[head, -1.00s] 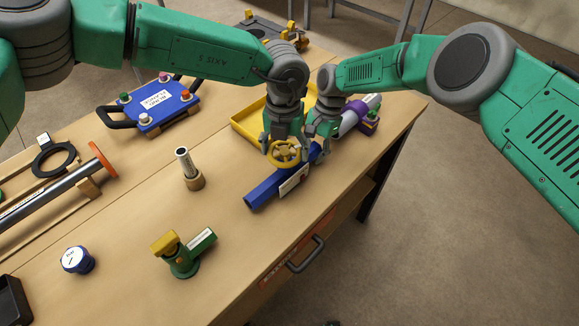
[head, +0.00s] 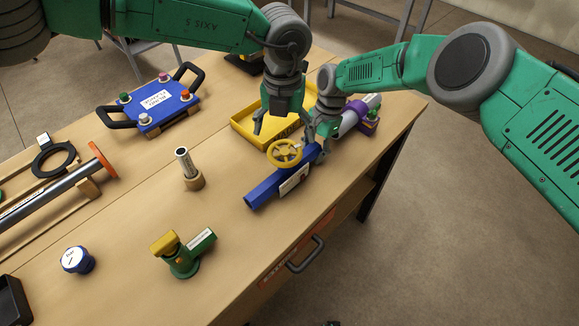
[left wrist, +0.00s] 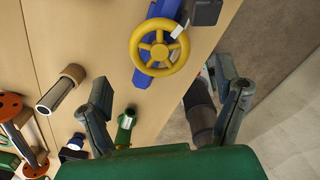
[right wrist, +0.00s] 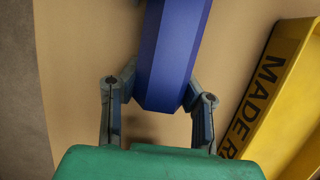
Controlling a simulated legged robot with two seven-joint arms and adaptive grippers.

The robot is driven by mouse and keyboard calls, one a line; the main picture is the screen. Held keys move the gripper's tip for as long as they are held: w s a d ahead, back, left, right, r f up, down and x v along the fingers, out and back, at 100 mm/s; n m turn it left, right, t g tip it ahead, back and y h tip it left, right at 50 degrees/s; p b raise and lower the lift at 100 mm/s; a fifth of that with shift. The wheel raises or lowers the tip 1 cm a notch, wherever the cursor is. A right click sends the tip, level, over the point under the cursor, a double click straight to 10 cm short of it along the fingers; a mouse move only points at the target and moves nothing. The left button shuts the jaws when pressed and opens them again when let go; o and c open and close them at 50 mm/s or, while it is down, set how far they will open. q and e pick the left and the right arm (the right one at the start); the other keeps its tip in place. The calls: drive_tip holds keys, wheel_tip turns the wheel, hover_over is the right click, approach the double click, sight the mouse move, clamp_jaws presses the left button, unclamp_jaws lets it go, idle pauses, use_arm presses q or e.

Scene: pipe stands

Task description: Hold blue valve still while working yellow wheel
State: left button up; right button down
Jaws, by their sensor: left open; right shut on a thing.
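The blue valve (head: 265,189) lies along the table near its right edge. Its yellow wheel (head: 284,153) stands on top of the blue body and also shows in the left wrist view (left wrist: 160,47). My right gripper (head: 322,138) is shut on the far end of the blue body. In the right wrist view its fingers (right wrist: 158,108) are on both sides of the blue end (right wrist: 168,60). My left gripper (head: 279,125) is open and empty, raised above and behind the wheel. In the left wrist view its fingers (left wrist: 163,95) are wide apart, with the wheel beyond them.
A yellow tray (head: 243,133) lies behind the valve, close to both grippers. A metal tube on a round base (head: 188,168) and a green-and-yellow valve (head: 183,257) stand to the left, with bare table between.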

use_arm(q)
wheel_tip(320, 180, up, 12)
idle(0.7)
drive_tip(key=shift+w, duration=0.1)
use_arm(e)
drive_tip(key=c, duration=1.1)
unclamp_jaws()
drive_tip(key=shift+r, duration=0.1)
drive_tip(key=v, duration=1.1)
drive_tip(key=shift+w+r, duration=0.15)
drive_tip(key=shift+r, duration=0.2)
drive_tip(key=shift+d, duration=0.1)
